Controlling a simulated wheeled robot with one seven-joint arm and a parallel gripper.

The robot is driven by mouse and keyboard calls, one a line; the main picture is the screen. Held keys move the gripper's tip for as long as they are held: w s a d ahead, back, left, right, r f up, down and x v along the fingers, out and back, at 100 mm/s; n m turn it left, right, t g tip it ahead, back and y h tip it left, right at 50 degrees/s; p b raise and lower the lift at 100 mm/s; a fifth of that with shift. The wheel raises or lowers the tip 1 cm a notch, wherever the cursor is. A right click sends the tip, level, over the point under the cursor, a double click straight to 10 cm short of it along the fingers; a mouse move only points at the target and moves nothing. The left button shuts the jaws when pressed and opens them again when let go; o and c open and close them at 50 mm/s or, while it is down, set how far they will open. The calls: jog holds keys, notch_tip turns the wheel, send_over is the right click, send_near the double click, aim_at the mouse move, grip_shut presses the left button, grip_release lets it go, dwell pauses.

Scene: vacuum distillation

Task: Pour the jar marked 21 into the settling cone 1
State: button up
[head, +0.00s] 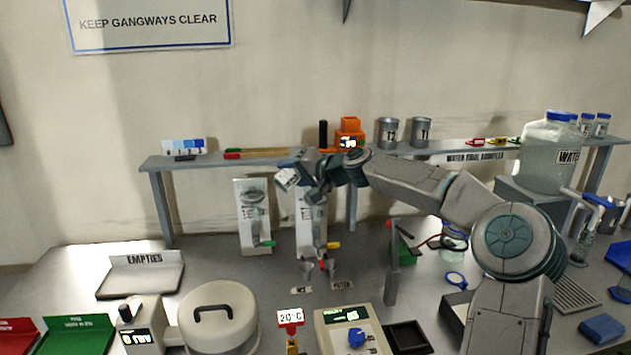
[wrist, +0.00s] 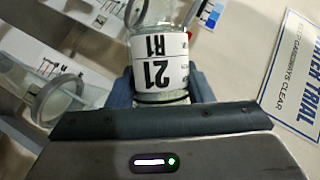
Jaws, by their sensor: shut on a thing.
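My gripper (head: 308,183) is shut on the jar marked 21 (wrist: 158,72). In the head view the jar (head: 287,179) is held tilted, high near the tops of two upright white stands. A clear settling cone (head: 253,196) shows at the left stand (head: 253,230). The right stand (head: 309,232) is partly hidden by my gripper. A round clear rim of a cone (wrist: 60,98) shows in the wrist view, apart from the jar. I cannot read which cone is 1.
A grey shelf (head: 215,160) runs behind the stands, with an orange block (head: 350,127) and tins on it. A large water bottle (head: 548,150) stands right; a round lidded pot (head: 218,318) stands front left.

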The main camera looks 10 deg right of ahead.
jog(key=shift+r+m+p, duration=0.25)
jog(key=shift+m+p, duration=0.05)
jog(key=shift+p, duration=0.15)
dwell(0.5)
jog(key=shift+f+m+y+p, duration=0.35)
jog(key=shift+m+y+p, duration=0.05)
jog(key=shift+m+y, duration=0.2)
dwell(1.5)
jog(key=shift+w+d+r+m+y, duration=0.35)
jog(key=shift+d+r+m+y, duration=0.05)
jog(key=shift+d+m, duration=0.3)
dwell(1.3)
jog(key=shift+w+d+r+m+y+b, duration=0.1)
jog(key=shift+r+m+y+b, duration=0.3)
jog(key=shift+m, duration=0.4)
dwell(1.4)
